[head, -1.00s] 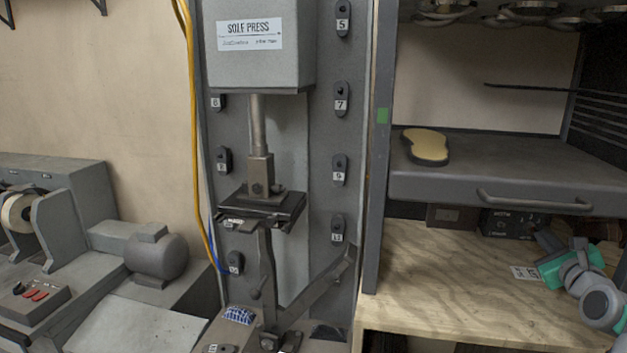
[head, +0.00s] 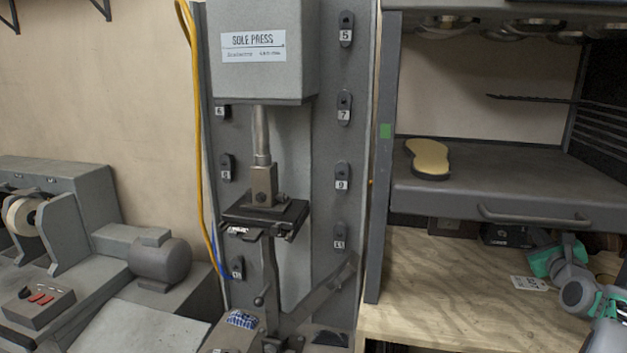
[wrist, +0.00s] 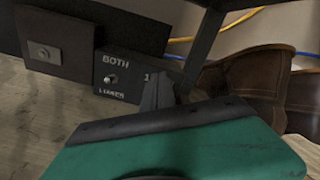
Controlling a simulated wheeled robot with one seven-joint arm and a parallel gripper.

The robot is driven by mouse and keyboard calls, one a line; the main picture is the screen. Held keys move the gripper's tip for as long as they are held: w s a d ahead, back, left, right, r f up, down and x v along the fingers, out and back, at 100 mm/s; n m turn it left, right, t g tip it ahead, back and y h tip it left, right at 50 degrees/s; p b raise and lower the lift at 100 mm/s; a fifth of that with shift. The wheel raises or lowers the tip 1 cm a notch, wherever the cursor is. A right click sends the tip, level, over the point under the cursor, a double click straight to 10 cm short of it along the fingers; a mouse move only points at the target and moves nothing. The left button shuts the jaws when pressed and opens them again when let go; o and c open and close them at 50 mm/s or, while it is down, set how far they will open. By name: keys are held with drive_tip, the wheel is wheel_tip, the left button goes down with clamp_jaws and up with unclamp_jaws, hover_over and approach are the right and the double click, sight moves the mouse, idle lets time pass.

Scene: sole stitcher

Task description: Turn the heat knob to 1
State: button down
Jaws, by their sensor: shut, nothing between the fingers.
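A black control box (wrist: 125,75) sits under the oven shelf. The wrist view shows it lettered "BOTH" at the top and a partly legible word at the bottom, with a small round knob (wrist: 112,78) between them. No heat numbers are clearly readable, so I cannot tell whether this is the heat knob. The same box shows small and dark in the head view (head: 503,234). My gripper (wrist: 157,88) is shut and empty, its tips near the box's right edge, right of the small knob. Its green body covers the lower wrist view. My gripper also shows at right in the head view (head: 569,243).
A grey metal box (wrist: 55,45) with a round button is left of the black box. Brown leather items (wrist: 250,85) stand close on the right. The oven shelf (head: 440,200) with its handle overhangs the wooden bench (head: 430,300). A white card (head: 530,283) lies on the bench.

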drive_tip(key=shift+f, duration=0.3)
drive_tip(key=shift+w+a+f, duration=0.1)
drive_tip(key=shift+a+f, duration=0.05)
drive_tip(key=shift+a, duration=0.25)
drive_tip(key=shift+a+f, duration=0.15)
drive_tip(key=shift+w+a+r+p, duration=0.1)
drive_tip(key=shift+a+r+p, duration=0.05)
drive_tip(key=shift+r+p, duration=0.35)
drive_tip(key=b+v, duration=0.1)
drive_tip(key=v, duration=0.5)
drive_tip(key=shift+r, duration=0.1)
drive_tip(key=shift+w+a, duration=0.1)
